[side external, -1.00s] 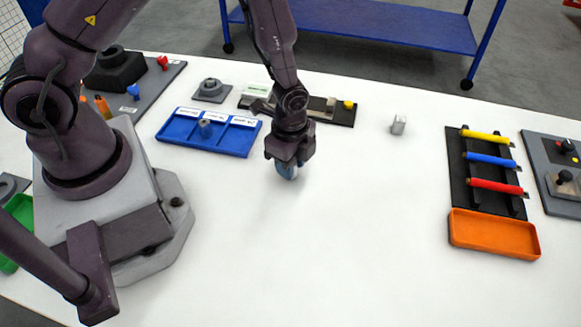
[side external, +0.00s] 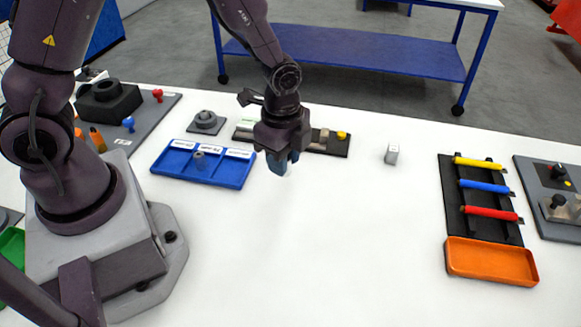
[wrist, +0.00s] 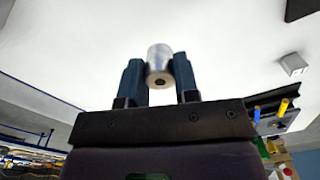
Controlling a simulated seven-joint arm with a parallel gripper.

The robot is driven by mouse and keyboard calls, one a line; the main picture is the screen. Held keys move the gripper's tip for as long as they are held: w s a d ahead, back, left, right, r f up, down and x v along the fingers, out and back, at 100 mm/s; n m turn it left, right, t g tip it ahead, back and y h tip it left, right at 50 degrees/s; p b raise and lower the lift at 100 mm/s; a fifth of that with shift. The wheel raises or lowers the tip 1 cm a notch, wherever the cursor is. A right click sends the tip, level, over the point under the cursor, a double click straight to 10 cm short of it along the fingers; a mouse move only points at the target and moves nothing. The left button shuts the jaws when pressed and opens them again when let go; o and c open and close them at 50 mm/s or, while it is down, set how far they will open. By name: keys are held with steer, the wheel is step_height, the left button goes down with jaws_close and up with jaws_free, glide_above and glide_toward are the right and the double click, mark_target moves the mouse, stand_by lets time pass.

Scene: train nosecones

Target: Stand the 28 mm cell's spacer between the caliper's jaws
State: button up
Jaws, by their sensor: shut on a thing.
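My gripper (side external: 283,166) hangs above the white table, in front of the caliper and right of the blue tray. In the wrist view my gripper (wrist: 160,78) is shut on a silver metal cylinder, the spacer (wrist: 159,62), with a dark hole in its near end. The side view barely shows the spacer behind the fingers. The caliper (side external: 338,149) lies on a dark base with a yellow knob at its right end; my gripper hides its middle. The labels are too small to read.
A small grey block (side external: 392,153) stands right of the caliper. A black rack (side external: 465,225) holds yellow, blue and red rods, with an orange tray (side external: 490,276) in front. A grey fixture (side external: 206,122) sits behind the blue tray. The table's middle and front are clear.

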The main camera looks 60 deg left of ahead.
steer(key=w+a+r+n, duration=0.3)
steer(key=a+r+n, duration=0.15)
steer(key=a, duration=0.75)
steer(key=w+f, duration=0.3)
steer(key=w, duration=0.1)
steer(key=w+a+f, duration=0.1)
steer(key=w+f, duration=0.2)
steer(key=w, duration=0.1)
steer(key=w+a+f, duration=0.1)
steer(key=w+f, duration=0.2)
steer(key=w, duration=0.2)
steer(key=shift+a, duration=0.25)
steer(key=shift+w+f, duration=0.1)
steer(key=shift+f, duration=0.15)
steer(key=shift+w+a+f, duration=0.1)
steer(key=shift+w+f, duration=0.05)
steer(key=shift+f, duration=1.5)
steer(key=shift+f, duration=0.15)
steer(key=o, duration=1)
